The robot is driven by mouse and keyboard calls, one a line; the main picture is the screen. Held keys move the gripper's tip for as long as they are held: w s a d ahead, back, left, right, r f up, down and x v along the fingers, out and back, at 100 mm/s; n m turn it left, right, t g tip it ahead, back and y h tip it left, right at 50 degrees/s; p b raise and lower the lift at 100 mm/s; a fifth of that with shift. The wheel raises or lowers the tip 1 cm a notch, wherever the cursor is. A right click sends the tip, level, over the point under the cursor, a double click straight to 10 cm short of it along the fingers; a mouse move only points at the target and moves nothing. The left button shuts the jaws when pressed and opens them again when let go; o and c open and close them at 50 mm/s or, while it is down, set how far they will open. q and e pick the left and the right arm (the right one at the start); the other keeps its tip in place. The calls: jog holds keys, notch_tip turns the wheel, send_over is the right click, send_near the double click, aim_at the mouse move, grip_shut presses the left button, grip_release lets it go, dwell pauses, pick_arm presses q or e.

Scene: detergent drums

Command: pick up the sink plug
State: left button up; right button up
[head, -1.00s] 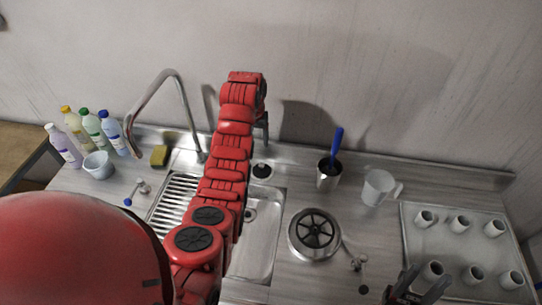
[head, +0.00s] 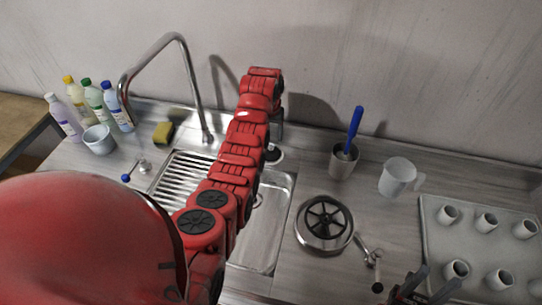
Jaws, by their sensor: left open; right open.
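The sink plug (head: 273,154), a small dark-topped disc with a pale rim, sits on the counter strip behind the sink (head: 268,232). My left arm crosses the sink and partly covers the plug. My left gripper (head: 279,140) is open, points down, and is just above or at the plug; its fingers are mostly hidden by the arm, and I cannot tell whether they touch it. My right gripper (head: 425,285) is open and empty at the lower right, near the tray's front-left side.
A curved tap (head: 190,85) rises left of the arm, near a yellow sponge (head: 163,132). Bottles (head: 92,98) and a white cup (head: 98,139) stand at left. A blue-handled brush in a holder (head: 344,163), jug (head: 397,178), round metal drum (head: 324,224) and tray of cups (head: 430,225) are at right.

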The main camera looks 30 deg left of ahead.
aim_at(271, 147)
pick_arm(q)
jog(key=shift+f, duration=0.35)
jog(key=shift+f+p, duration=0.25)
jog(key=shift+p, duration=0.25)
notch_tip(271, 147, down, 3)
jog(key=shift+w+a+p, duration=0.1)
jog(key=shift+p, duration=0.8)
jog(key=shift+w+f, duration=0.1)
jog(key=shift+f, duration=0.8)
jog(key=shift+c, duration=0.2)
grip_shut()
